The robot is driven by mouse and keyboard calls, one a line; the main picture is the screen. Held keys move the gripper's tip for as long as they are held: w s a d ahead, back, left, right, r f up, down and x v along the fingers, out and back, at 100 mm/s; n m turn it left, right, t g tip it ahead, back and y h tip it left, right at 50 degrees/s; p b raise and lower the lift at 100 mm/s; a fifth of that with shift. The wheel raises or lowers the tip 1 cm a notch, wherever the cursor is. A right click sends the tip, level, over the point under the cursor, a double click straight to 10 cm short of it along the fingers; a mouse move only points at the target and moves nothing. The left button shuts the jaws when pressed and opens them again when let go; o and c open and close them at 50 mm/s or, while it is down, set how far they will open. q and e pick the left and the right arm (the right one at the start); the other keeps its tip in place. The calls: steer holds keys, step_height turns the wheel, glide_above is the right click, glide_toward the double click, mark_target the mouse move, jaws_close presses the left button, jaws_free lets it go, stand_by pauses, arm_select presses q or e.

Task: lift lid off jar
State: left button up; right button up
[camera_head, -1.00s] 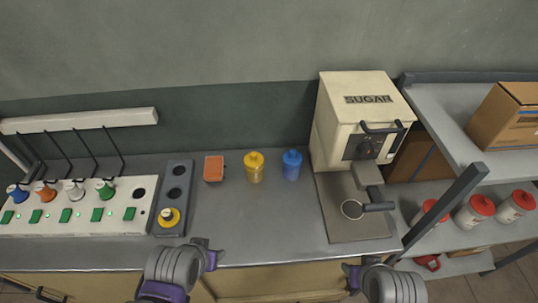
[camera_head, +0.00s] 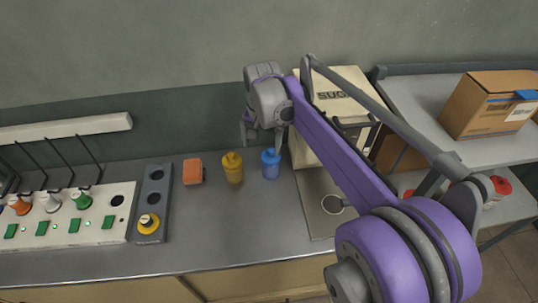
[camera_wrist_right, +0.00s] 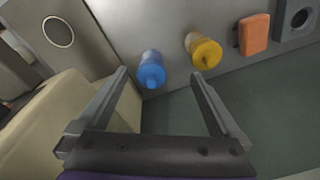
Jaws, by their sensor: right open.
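A blue lidded jar (camera_head: 271,164) and a yellow lidded jar (camera_head: 233,168) stand upright side by side on the grey counter, lids on. My right gripper (camera_head: 263,138) is open and empty, above and behind the jars near the sugar machine. In the right wrist view the blue jar (camera_wrist_right: 151,72) shows between the open fingers (camera_wrist_right: 159,73), apart from them. The yellow jar (camera_wrist_right: 204,50) is by the other fingertip. Red-lidded jars (camera_head: 500,187) on the right shelf are mostly hidden behind my right arm. My left gripper is out of view.
The cream sugar machine (camera_head: 335,92) stands right of the jars, partly hidden by my right arm. An orange block (camera_head: 193,172) and a grey holder (camera_head: 153,190) are to their left. A cardboard box (camera_head: 485,105) sits on the shelf. The front counter is clear.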

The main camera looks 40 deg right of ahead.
steer(key=w+d+m+g, duration=0.1)
steer(key=w+d+m, duration=0.2)
steer(key=d, duration=0.3)
glide_above(271, 149)
steer(key=shift+m, duration=0.3)
steer(key=f, duration=0.5)
steer(key=shift+s+d+f, duration=0.15)
steer(key=shift+s+f, duration=0.05)
steer(key=shift+w+f, duration=0.1)
steer(key=shift+f, duration=2.55)
steer(key=c, duration=1.1)
steer(key=shift+r, duration=0.1)
